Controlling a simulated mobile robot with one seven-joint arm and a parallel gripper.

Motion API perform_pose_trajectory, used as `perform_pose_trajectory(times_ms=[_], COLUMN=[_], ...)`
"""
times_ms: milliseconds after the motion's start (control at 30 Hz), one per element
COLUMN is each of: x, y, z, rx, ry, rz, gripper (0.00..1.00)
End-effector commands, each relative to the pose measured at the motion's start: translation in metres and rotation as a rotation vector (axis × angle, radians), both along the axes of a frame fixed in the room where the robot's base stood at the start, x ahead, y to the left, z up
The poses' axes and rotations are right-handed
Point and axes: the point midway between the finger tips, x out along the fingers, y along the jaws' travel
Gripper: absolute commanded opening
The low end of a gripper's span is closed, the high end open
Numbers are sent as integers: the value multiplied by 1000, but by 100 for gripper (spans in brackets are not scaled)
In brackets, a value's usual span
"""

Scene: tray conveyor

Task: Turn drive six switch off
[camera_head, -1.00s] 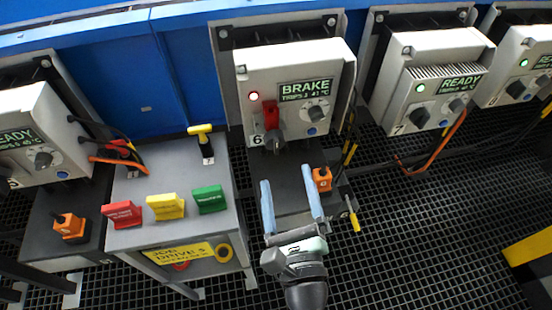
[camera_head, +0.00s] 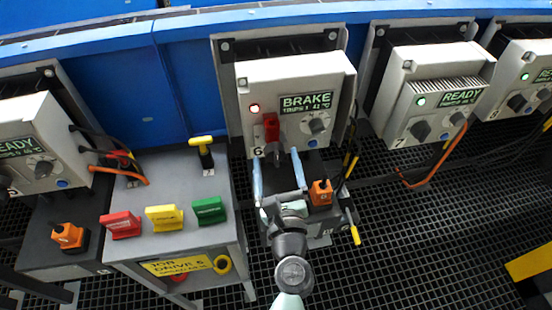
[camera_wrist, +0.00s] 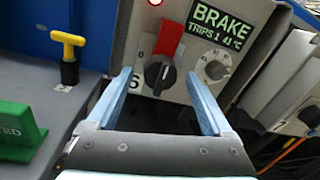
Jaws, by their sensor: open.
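Drive six (camera_head: 297,82) is a pale box with a lit red lamp and a display reading BRAKE. Its switch, a dark rotary knob (camera_wrist: 156,74), sits at the lower left of the front panel beside the number 6, with a red piece (camera_wrist: 168,38) just above it; the red piece also shows in the head view (camera_head: 271,128). My gripper (camera_head: 277,158) is open and empty, with its two blue fingers pointing at the panel. In the wrist view the knob shows between the fingertips (camera_wrist: 158,74); I cannot tell the remaining distance.
A grey table (camera_head: 175,226) at left holds red, yellow and green tags and a yellow-handled tool (camera_head: 203,150). A small orange-topped device (camera_head: 321,192) stands right of my gripper. Drive seven (camera_head: 435,92) shows READY. A smaller grey knob (camera_wrist: 211,69) lies right of the switch.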

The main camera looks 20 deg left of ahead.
Motion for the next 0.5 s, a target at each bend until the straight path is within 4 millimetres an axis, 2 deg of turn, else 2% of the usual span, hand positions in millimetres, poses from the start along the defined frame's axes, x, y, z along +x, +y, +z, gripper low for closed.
perform_pose_trajectory(times_ms=[367,400,500], x=[6,6,6], y=[4,4,4], z=[0,0,0], rx=[-1,-1,-1], ry=[0,0,0], rz=[1,0,0], gripper=[85,83,65])
